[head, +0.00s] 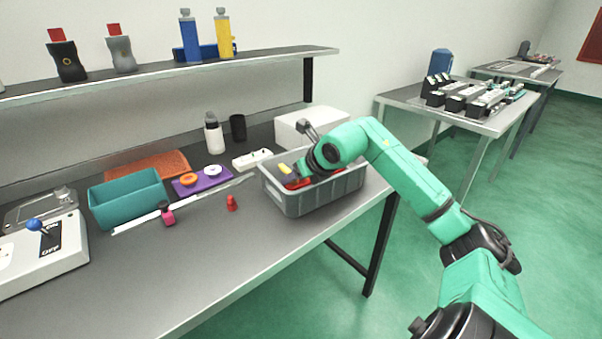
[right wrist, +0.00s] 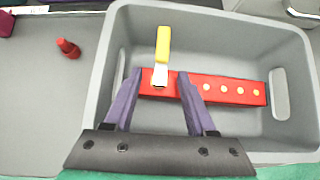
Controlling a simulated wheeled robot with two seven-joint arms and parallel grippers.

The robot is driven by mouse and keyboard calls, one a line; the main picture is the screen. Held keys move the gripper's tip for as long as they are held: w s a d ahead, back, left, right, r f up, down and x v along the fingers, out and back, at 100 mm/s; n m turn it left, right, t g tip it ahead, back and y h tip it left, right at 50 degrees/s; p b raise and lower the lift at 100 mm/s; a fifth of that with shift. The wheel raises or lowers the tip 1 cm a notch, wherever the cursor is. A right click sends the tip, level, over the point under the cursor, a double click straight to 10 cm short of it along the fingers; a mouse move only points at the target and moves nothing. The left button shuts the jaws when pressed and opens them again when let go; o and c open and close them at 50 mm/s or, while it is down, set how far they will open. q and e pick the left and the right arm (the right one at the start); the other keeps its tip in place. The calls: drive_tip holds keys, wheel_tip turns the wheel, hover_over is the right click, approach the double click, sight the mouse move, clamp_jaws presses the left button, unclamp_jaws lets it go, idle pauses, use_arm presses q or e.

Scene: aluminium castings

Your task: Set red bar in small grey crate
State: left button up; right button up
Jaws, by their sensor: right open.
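The red bar (right wrist: 225,90), with several pale dots along it, lies inside the small grey crate (right wrist: 292,145), below the rim. It shows partly in the head view (head: 297,185), where my arm hides some of it. My right gripper (right wrist: 160,73) is open over the crate, its fingertips apart near the bar's left end. I cannot tell whether the fingers touch the bar. A yellow-handled tool (right wrist: 163,45) with a metal end is also in the crate area, its metal end overlapping the bar between my fingers. My left gripper is not in view.
A small red piece (head: 232,203) stands on the bench left of the crate. A teal bin (head: 128,211), a purple tray (head: 214,183) and a white box (head: 318,122) are nearby. A shelf (head: 270,57) runs above.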

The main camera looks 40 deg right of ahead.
drive_tip(key=shift+s+r+b, duration=0.2)
drive_tip(key=shift+r+b, duration=0.05)
drive_tip(key=shift+b, duration=0.15)
drive_tip(key=d+b+v, duration=0.1)
drive_tip(key=b+v, duration=0.2)
drive_tip(key=v, duration=0.8)
drive_tip(key=shift+s+a+r, duration=0.15)
drive_tip(key=shift+a+r, duration=0.1)
drive_tip(key=shift+a, duration=0.25)
drive_tip(key=shift+f, duration=0.1)
